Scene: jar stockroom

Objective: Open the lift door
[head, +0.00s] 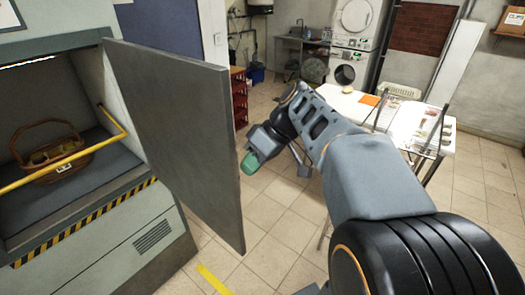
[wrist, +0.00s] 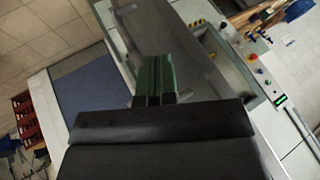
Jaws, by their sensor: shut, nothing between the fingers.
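The lift door (head: 180,130) is a flat grey panel. It stands swung out from the lift (head: 150,235), so the lift's opening is uncovered at the left of the head view. My gripper (head: 249,163) has green fingertips and is just past the door's free edge, on the right. I cannot tell whether it touches the door. In the wrist view the green fingers (wrist: 154,78) are closed together with nothing between them, and a grey panel, seemingly the door (wrist: 150,35), lies beyond them.
A wicker basket (head: 50,155) sits inside the lift behind a yellow bar (head: 62,160). A control panel (wrist: 258,62) with coloured buttons shows in the wrist view. A white table (head: 350,108) with papers stands behind my arm. Washing machines (head: 352,40) are at the back. Tiled floor lies clear between.

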